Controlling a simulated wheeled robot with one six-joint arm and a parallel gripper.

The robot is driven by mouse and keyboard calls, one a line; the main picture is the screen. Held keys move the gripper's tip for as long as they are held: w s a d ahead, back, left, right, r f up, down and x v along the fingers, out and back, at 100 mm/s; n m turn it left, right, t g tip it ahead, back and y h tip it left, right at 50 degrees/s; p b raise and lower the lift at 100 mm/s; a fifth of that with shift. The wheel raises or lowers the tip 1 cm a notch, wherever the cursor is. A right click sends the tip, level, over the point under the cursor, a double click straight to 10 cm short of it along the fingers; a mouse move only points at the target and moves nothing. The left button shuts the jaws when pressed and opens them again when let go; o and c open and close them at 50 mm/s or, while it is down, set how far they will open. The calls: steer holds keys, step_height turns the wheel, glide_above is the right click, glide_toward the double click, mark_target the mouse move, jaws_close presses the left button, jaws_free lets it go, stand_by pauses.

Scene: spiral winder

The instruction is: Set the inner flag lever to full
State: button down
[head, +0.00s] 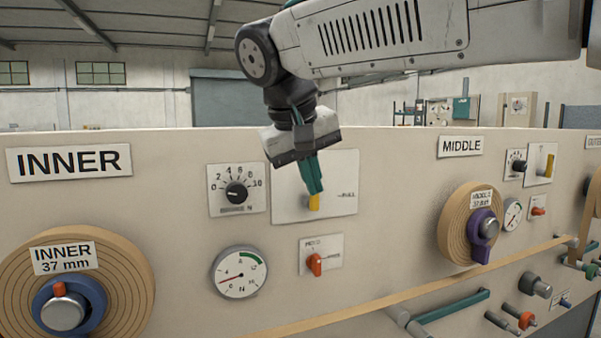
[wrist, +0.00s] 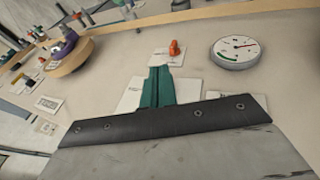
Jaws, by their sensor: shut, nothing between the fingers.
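The inner flag lever is a yellow handle (head: 314,203) on a white plate (head: 342,190) in the INNER section, right of the round black dial. The word FULL is printed at the plate's right side. My gripper (head: 315,188) is shut and empty, with its green fingers pointing down over the plate. The fingertips are at the yellow handle and hide its upper part; I cannot tell if they touch it. In the wrist view the green fingers (wrist: 156,85) lie together over the white plate (wrist: 131,94), and the yellow handle is hidden there.
Below the plate is a red switch (head: 315,264); left of it are a gauge (head: 239,273) and a black dial (head: 237,192). The INNER roll (head: 120,275) is at lower left. The MIDDLE roll (head: 455,225) stands right, and a tan strip (head: 400,292) runs across below.

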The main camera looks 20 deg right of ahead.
steer(key=w+a+r+t+h, duration=0.1)
steer(key=w+a+r, duration=0.5)
steer(key=r, duration=0.1)
steer(key=shift+w+a+m, duration=0.35)
steer(key=shift+m, duration=0.05)
steer(key=shift+r, duration=0.1)
steer(key=x, duration=0.9)
steer(key=shift+w+d, duration=0.2)
steer(key=shift+d, duration=0.1)
steer(key=d, duration=0.3)
steer(key=shift+w+d+f, duration=0.1)
steer(key=shift+d+f, duration=0.05)
steer(key=shift+f, duration=0.1)
steer(key=shift+d, duration=0.4)
